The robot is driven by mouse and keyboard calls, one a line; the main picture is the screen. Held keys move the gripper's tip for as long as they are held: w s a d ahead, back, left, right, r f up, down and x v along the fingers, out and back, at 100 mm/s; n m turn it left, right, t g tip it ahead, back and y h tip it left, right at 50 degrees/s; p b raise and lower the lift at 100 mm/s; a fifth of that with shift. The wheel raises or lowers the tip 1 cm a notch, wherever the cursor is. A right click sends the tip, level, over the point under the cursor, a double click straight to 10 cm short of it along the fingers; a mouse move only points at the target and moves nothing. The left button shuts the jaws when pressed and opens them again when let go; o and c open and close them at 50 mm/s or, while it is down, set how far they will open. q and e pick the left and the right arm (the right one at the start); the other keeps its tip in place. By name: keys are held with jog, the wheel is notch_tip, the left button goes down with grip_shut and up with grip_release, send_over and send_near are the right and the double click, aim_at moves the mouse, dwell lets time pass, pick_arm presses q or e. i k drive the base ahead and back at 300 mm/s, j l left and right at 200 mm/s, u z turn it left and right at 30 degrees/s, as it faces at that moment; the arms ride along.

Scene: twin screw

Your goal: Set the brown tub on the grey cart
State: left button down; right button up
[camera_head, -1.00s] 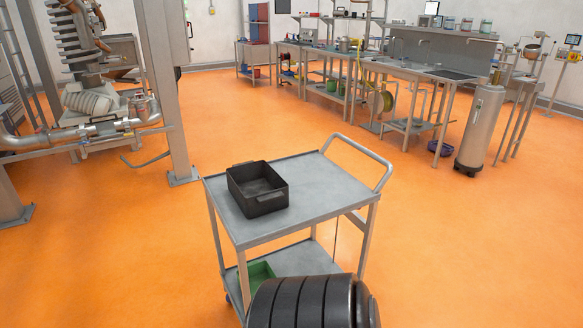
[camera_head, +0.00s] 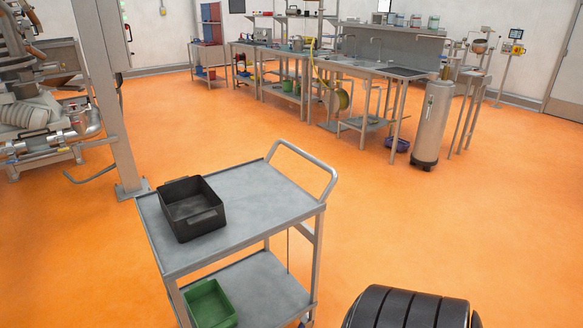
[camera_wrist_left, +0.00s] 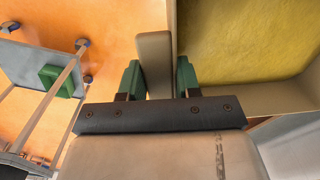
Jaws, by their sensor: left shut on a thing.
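The grey cart (camera_head: 255,202) stands in the lower middle of the head view, with a flat top, a lower shelf and a looped handle at its far right. The brown tub (camera_wrist_left: 272,98) shows only in the left wrist view, as tan walls around a yellow inside, and is cut off by the frame. My left gripper (camera_wrist_left: 157,78) has its green fingers on either side of a tan upright part of it and is shut on it. The cart also shows in the left wrist view (camera_wrist_left: 28,62), to the left of the tub and apart from it. My right gripper is in neither view.
A black bin (camera_head: 192,208) takes up the left part of the cart top; the right part is bare. A green bin (camera_head: 210,304) sits on the lower shelf. A grey post (camera_head: 116,125) stands close behind the cart's left corner.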

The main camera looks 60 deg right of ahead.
aim_at(256, 191)
jog(key=k+l+z, duration=0.1)
jog(key=l+z, duration=0.2)
jog(key=l, duration=0.75)
jog(key=l+z, duration=0.3)
jog(key=l, duration=0.75)
